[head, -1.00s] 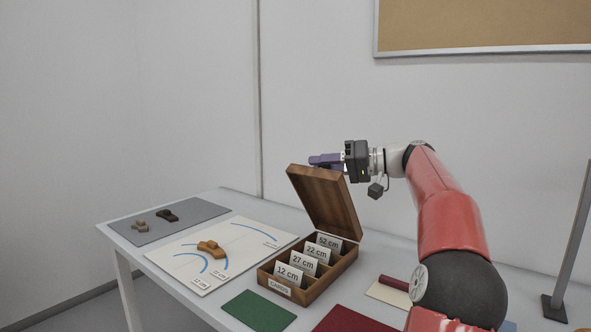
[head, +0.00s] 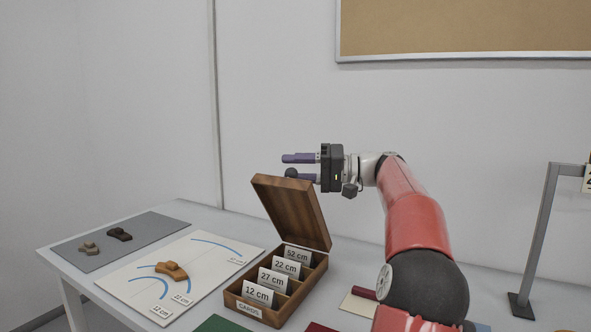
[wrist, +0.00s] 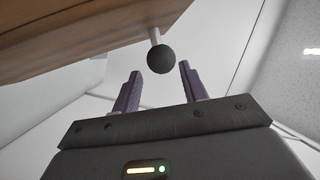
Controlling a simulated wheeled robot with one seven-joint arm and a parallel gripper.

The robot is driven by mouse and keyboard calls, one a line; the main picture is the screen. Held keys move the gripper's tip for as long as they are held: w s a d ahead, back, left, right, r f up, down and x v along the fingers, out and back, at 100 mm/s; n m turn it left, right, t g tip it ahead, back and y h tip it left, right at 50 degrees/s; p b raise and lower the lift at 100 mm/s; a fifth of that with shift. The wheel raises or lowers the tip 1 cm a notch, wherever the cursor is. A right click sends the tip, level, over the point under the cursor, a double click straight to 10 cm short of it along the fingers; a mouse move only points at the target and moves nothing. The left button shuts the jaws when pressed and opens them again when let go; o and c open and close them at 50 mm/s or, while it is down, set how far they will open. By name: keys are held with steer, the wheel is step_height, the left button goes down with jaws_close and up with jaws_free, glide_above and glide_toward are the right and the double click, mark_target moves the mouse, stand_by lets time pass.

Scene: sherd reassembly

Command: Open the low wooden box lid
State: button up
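The low wooden box (head: 233,302) stands on the table with its lid (head: 296,213) raised and leaning back past upright. Cards marked 52, 22, 27 and 12 cm stand in its compartments. My gripper (head: 290,166) is just above the lid's top edge, its purple fingers pointing left. In the wrist view the fingers (wrist: 158,88) are apart with nothing between them. The lid's dark round knob (wrist: 161,59) is just beyond the fingertips, on a short pale stem from the lid's wooden edge (wrist: 80,35).
A white board (head: 125,290) with blue arcs holds an orange-brown sherd (head: 171,271) left of the box. A grey mat (head: 140,232) holds darker sherds at the far left. A grey metal stand (head: 535,240) is at the right.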

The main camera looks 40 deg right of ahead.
steer(key=shift+o, duration=0.2)
steer(key=v, duration=0.8)
steer(key=shift+p, duration=0.4)
steer(key=shift+a, duration=0.1)
